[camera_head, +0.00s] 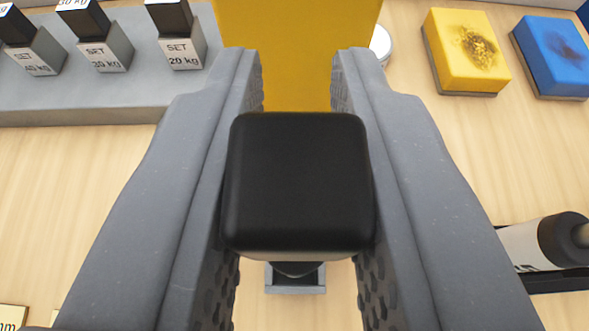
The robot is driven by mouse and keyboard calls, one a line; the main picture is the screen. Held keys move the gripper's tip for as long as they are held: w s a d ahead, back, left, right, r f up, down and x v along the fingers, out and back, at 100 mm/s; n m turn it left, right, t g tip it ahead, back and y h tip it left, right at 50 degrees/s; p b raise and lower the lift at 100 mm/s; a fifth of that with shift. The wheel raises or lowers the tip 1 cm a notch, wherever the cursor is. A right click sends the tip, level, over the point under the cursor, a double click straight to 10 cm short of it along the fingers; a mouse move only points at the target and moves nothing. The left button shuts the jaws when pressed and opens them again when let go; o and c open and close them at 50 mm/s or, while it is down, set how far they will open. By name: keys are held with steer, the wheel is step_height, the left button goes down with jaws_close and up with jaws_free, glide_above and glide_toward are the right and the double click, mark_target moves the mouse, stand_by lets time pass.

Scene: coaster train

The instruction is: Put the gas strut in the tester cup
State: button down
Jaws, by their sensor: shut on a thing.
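My gripper (299,170) is shut on the gas strut, with one grey finger on each side. Of the gas strut (298,185), I see mostly a square black end with rounded edges, facing the camera. A thin pale part and a narrowing tip show just below it. The rest is hidden under the black end. A small grey square holder, which looks like the tester cup (295,289), shows beneath the strut in the picture's lower middle. The strut hides part of it, and I cannot tell whether the two touch.
A yellow upright body (297,50) stands directly beyond the strut. A grey rack (85,112) with "SET" weight blocks is at top left. A yellow block (450,40) and a blue block (555,50) lie at top right. A black-ended cylinder (520,246) lies at right.

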steer(key=shift+f, duration=0.7)
steer(key=c, duration=1.3)
jaws_free()
steer(key=v, duration=1.2)
steer(key=shift+s, duration=0.1)
